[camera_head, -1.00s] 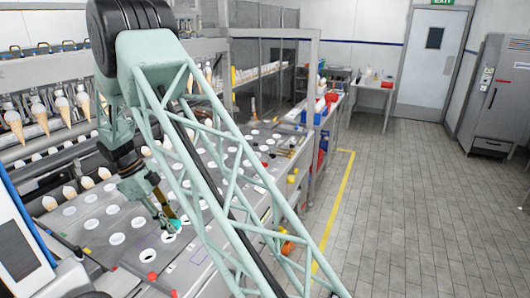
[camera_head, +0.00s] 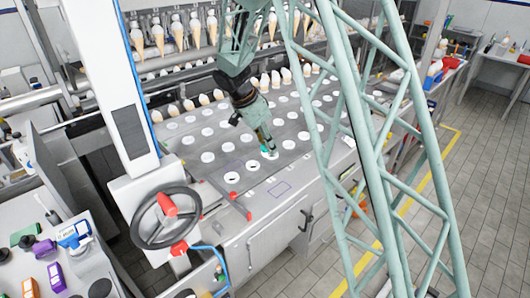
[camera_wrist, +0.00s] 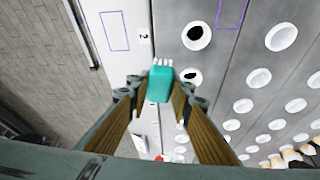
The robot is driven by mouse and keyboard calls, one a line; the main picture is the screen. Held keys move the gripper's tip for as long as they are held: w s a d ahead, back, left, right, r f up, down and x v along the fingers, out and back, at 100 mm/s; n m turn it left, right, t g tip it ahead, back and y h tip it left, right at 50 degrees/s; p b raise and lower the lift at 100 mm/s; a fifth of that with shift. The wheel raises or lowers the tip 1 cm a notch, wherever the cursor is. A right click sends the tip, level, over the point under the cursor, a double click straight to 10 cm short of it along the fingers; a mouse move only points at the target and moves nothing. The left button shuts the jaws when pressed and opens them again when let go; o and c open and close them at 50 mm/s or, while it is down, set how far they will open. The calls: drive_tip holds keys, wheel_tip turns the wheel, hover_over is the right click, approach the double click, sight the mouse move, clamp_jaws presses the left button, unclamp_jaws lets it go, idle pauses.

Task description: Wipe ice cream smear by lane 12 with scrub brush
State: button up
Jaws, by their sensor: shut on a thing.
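My gripper (camera_head: 266,146) is over the front part of the grey perforated deck (camera_head: 215,192). It is shut on the teal scrub brush (camera_wrist: 160,84), which sits between the fingertips in the wrist view with white bristles at its far end. In the head view only a small teal part of the brush (camera_head: 270,155) shows below the gripper, near the front row of holes. I cannot tell whether the bristles touch the deck. I cannot make out an ice cream smear in either view.
White-rimmed round holes cover the deck, a few with dark centres (camera_wrist: 197,35). Filled cones (camera_head: 188,105) line its back. A red-ended bar (camera_head: 236,206) lies near the front left. A handwheel (camera_head: 166,215) and a side table with bottles (camera_head: 73,235) stand at the left.

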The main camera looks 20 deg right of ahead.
drive_tip(key=n, duration=0.2)
drive_tip(key=d+r+n+t+b, duration=0.1)
drive_tip(key=n, duration=0.1)
drive_tip(key=d+n+t+y, duration=0.1)
drive_tip(key=shift+r+n+b, duration=0.25)
drive_tip(key=shift+n+b, duration=0.15)
drive_tip(key=shift+s+d+r+n+t+y+b, duration=0.15)
drive_tip(key=shift+d+r+n+y+b, duration=0.3)
drive_tip(key=shift+n, duration=0.8)
drive_tip(key=shift+d+r+n+t+y+b, duration=0.25)
drive_tip(key=shift+r+n+y+b, duration=0.25)
drive_tip(key=shift+n, duration=0.75)
drive_tip(key=shift+r, duration=0.1)
